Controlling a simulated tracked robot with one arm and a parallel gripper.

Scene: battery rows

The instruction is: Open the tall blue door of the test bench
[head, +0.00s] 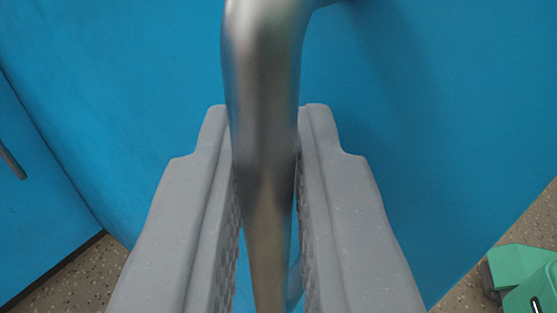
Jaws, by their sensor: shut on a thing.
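A tall blue door (440,120) fills most of the view. A thick metal bar handle (265,70) stands out from it and bends toward the door at the top. My gripper (265,150) is shut on the handle, with one grey finger on each side of the bar. The lower end of the handle is hidden between the fingers and by the picture's edge. I cannot tell from this single view how far the door stands open.
At the left is another blue panel (40,220) with a dark bar handle (11,160). A speckled floor (80,277) shows at the lower left and at the right. A green object (525,270) stands on the floor at the lower right.

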